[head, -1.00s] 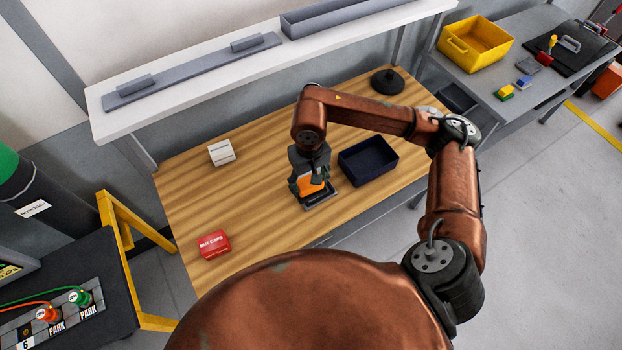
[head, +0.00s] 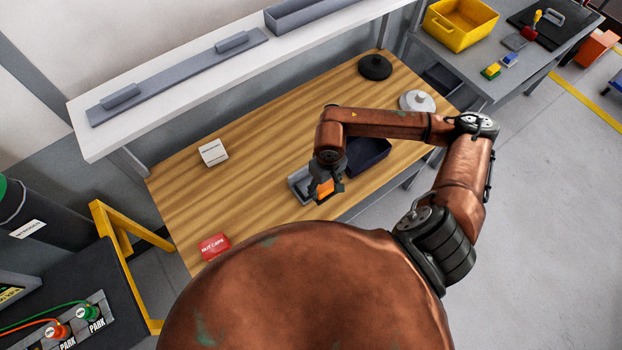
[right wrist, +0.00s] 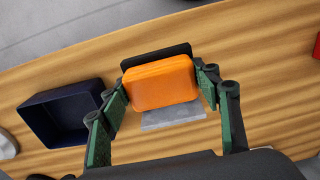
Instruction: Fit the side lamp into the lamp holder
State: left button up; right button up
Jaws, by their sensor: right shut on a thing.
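The orange side lamp (head: 323,188) is between the fingers of my right gripper (head: 327,192), low over the front part of the wooden bench. In the right wrist view the lamp (right wrist: 160,82) is between the green-sided fingers of the gripper (right wrist: 162,90). The grey tray-like piece, seemingly the lamp holder (head: 298,182), lies on the bench just left of the lamp. In the right wrist view a grey surface (right wrist: 172,118) and a black edge show around the lamp, which hides the middle. I cannot tell whether lamp and holder touch. My left gripper is out of view.
A dark blue bin (head: 368,156) stands right of the gripper, partly behind my arm. A red NUT CAPS box (head: 214,246) and a white box (head: 213,152) stand to the left. Black (head: 375,67) and whitish (head: 417,101) round pieces stand at the back right. The left bench is mostly clear.

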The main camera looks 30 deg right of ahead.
jog(key=w+f, duration=0.2)
jog(key=w+f+p, duration=0.1)
jog(key=w+f, duration=0.1)
jog(key=w, duration=0.1)
jog(key=w+f, duration=0.2)
jog(key=w, duration=0.1)
jog(key=shift+w+f, duration=0.1)
jog(key=shift+f, duration=0.25)
jog(key=shift+w+f, duration=0.15)
jog(key=shift+f, duration=0.05)
jog(key=shift+w+f+p, duration=0.25)
jog(key=shift+f+p, duration=0.05)
jog(key=shift+f, duration=0.05)
notch_tip(320, 180, down, 2)
jog(key=shift+f+p, duration=0.1)
jog(key=shift+p, duration=0.4)
jog(key=shift+f, duration=0.4)
jog(key=shift+d+f+b, duration=0.1)
jog(key=shift+f+b, duration=0.15)
jog(key=shift+b, duration=0.15)
jog(key=o, duration=0.8)
jog(key=shift+s, duration=0.1)
jog(key=o, duration=0.4)
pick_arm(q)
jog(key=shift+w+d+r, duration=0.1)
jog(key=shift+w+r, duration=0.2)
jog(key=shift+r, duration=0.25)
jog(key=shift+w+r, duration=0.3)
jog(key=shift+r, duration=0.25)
